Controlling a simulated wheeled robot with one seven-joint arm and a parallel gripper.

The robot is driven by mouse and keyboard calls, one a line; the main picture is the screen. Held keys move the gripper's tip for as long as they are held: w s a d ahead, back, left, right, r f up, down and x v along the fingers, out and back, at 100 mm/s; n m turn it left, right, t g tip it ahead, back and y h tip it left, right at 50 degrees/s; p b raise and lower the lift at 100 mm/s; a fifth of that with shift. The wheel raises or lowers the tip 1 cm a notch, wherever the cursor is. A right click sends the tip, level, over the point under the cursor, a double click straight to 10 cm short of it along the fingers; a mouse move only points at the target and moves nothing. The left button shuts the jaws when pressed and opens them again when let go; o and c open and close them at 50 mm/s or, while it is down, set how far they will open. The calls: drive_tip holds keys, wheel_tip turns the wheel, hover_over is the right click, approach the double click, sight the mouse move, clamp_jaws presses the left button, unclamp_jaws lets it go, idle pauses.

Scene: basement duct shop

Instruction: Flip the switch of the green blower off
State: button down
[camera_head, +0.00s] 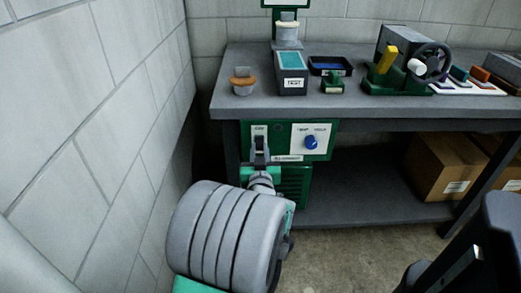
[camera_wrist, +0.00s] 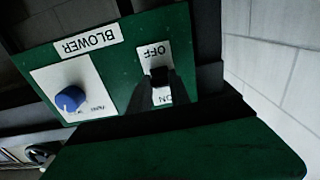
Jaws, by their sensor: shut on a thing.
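The green blower (camera_head: 291,187) stands under the bench; its front panel carries a white switch plate and a blue knob (camera_head: 310,142). In the wrist view the panel (camera_wrist: 120,62) appears upside down, with OFF at the top of the switch plate (camera_wrist: 155,51) and ON at the bottom. The black switch (camera_wrist: 161,74) sits between these words. My gripper (camera_wrist: 158,84) is shut on the switch, its dark fingers covering part of it and the plate. In the head view my gripper (camera_head: 260,148) is at the switch plate. Which way the switch leans is unclear.
A block wall (camera_head: 90,110) runs close on the left. A cardboard box (camera_head: 440,168) sits on the lower shelf.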

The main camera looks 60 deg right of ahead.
drive_tip(key=b, duration=0.4)
drive_tip(key=f+h+b, duration=0.1)
drive_tip(key=b, duration=0.2)
drive_tip(key=shift+w+f+t+b, duration=0.15)
drive_tip(key=shift+w+t+b, duration=0.1)
drive_tip(key=shift+t+b, duration=0.1)
drive_tip(key=shift+r, duration=0.35)
drive_tip(key=c, duration=1.5)
unclamp_jaws()
drive_tip(key=shift+w+a, duration=0.1)
drive_tip(key=o, duration=0.3)
drive_tip(key=shift+s, duration=0.2)
